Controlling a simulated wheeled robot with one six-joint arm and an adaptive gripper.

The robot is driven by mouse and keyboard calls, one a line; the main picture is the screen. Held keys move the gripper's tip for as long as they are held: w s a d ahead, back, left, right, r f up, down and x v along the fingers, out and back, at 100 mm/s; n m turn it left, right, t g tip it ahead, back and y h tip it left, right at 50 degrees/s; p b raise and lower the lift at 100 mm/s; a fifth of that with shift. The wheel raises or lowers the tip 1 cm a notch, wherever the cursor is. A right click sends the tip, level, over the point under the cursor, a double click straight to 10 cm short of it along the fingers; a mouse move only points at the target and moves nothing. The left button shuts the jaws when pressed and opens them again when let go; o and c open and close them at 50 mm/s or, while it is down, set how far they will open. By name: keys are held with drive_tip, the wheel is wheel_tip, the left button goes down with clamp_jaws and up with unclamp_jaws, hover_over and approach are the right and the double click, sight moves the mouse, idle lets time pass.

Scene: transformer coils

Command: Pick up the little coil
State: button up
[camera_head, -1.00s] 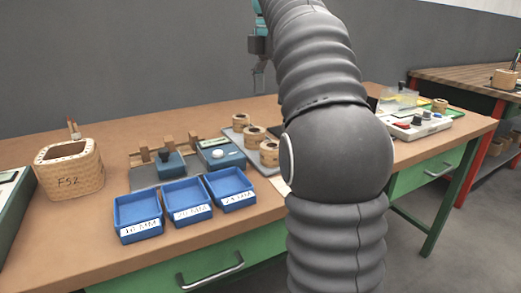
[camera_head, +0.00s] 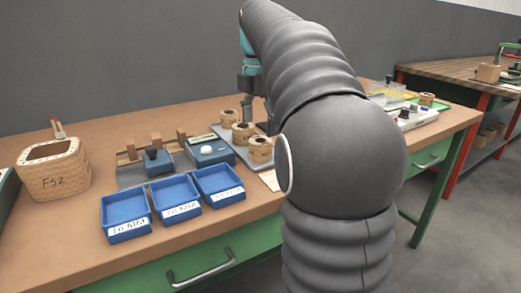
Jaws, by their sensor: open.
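Three tan ring-shaped coils stand in a row on a grey tray (camera_head: 224,140): a far coil (camera_head: 229,118), a middle coil (camera_head: 242,132) and a near coil (camera_head: 260,149). They look close in size, and I cannot tell which one is the little coil. Another small tan coil (camera_head: 427,99) is at the right, past my arm. My gripper (camera_head: 249,112) points down just behind the row, close to the far and middle coils. It is open and looks empty. The fingertips are small and partly hidden, so contact cannot be told.
Three blue labelled bins (camera_head: 126,207) stand at the front edge of the bench (camera_head: 95,228). A woven box marked FS2 (camera_head: 52,170) is at the left. A blue device (camera_head: 210,151) sits beside the coil tray. My arm hides the bench's middle right.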

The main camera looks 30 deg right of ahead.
sight(260, 141)
drive_tip(key=shift+s+d+f+b, duration=0.1)
drive_tip(key=shift+f+b, duration=0.3)
drive_tip(key=shift+f, duration=1.95)
drive_tip(key=c, duration=1.3)
